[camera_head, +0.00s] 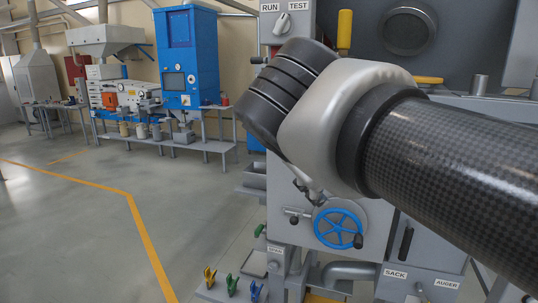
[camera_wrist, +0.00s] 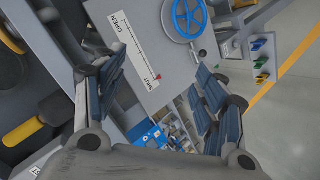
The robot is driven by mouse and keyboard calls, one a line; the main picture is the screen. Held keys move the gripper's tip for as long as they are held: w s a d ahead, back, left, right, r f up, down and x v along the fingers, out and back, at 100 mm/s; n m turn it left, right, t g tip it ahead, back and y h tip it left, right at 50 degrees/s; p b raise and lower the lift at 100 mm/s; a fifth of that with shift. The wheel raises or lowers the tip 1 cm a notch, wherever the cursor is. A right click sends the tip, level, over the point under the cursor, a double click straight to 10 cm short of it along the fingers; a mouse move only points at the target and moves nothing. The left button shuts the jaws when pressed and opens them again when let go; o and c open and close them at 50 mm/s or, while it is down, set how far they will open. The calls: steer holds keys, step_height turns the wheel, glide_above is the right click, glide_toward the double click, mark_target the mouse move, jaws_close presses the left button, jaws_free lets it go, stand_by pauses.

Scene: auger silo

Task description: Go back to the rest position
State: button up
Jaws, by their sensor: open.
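My gripper (camera_wrist: 158,68) is open in the wrist view, its two fingers spread apart with nothing between them. In the head view my arm's wrist hides most of it. Beyond the fingers is a grey panel with a white OPEN–SHUT scale (camera_wrist: 132,48); a red pointer (camera_wrist: 158,77) sits near its SHUT end. A blue handwheel (camera_wrist: 187,17) stands beside the scale, apart from the fingers. The handwheel also shows below my wrist in the head view (camera_head: 318,226).
A RUN/TEST switch (camera_head: 283,23) and a yellow handle (camera_head: 344,30) are close behind my arm. Colored clips (camera_head: 232,284) sit low at the front. A blue cabinet (camera_head: 188,58) and benches stand at the back left. The floor (camera_head: 70,215) at left is clear.

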steer(key=s+d+f+m+g+y+b, duration=0.1)
steer(key=s+f+m+g, duration=0.1)
steer(key=s+f, duration=0.5)
steer(key=s+d+f+m+g+y+b, duration=0.1)
steer(key=s+f+m+y+b, duration=0.1)
steer(key=s+f, duration=0.5)
steer(key=s+d+f+m+g+y+b, duration=0.1)
steer(key=s+f, duration=0.6)
steer(key=f, duration=0.9)
steer(key=shift+d+f+m+g+y+b, duration=0.15)
steer(key=shift+f+m+g+y+b, duration=0.3)
steer(key=shift+g, duration=0.35)
steer(key=shift+s, duration=0.1)
